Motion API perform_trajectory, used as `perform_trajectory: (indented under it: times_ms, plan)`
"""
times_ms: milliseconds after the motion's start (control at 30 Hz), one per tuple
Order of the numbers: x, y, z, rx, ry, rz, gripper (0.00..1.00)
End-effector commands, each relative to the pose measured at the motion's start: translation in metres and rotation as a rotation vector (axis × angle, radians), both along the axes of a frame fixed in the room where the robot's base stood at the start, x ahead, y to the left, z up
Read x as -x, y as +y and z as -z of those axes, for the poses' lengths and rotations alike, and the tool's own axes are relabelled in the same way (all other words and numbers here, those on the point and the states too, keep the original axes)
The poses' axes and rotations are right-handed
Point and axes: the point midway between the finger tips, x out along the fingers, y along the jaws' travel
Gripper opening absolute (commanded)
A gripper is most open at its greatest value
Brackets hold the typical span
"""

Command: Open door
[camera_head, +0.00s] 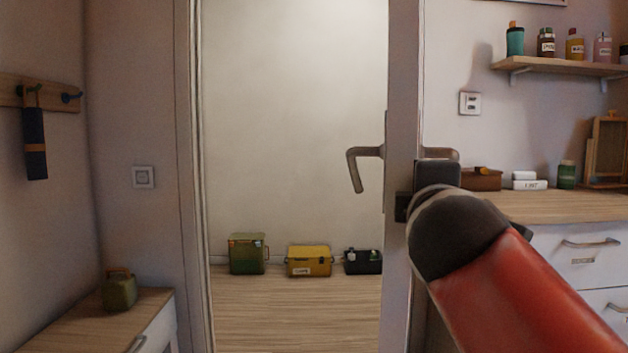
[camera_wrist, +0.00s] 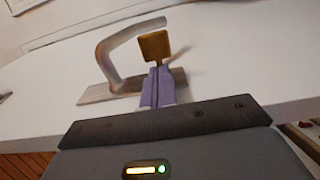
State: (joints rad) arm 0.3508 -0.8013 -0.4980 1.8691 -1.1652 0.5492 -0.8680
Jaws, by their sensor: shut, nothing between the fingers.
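The white door (camera_head: 403,80) stands open and shows nearly edge-on in the head view. The doorway beside it is clear to the room beyond. One lever handle (camera_head: 365,165) shows on the door's left face, and part of another handle (camera_head: 440,153) shows on its right face, behind my wrist. In the wrist view, a grey curved handle (camera_wrist: 112,62) with its plate lies against the white door face. My gripper (camera_wrist: 157,75) is shut, with its purple fingers beside this handle. A brown square block shows at the fingertips; I cannot tell whether they touch the handle.
Beyond the doorway, a green canister (camera_head: 248,254), a yellow box (camera_head: 309,261) and a black box (camera_head: 362,261) stand on the floor by the wall. A counter with drawers (camera_head: 560,207) is at right. A low cabinet (camera_head: 75,325) is at left.

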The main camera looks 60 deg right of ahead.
Motion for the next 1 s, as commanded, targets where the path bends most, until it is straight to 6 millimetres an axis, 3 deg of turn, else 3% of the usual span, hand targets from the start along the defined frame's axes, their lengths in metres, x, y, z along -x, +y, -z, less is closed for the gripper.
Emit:
perform_trajectory:
  times_ms: [200,400,1000]
  plan:
    - [0.048,-0.017,-0.003,0.000,-0.003,-0.003,0.00]
    - [0.071,-0.027,-0.002,-0.001,-0.002,-0.002,0.00]
    - [0.078,-0.031,0.000,0.000,0.000,-0.001,0.00]
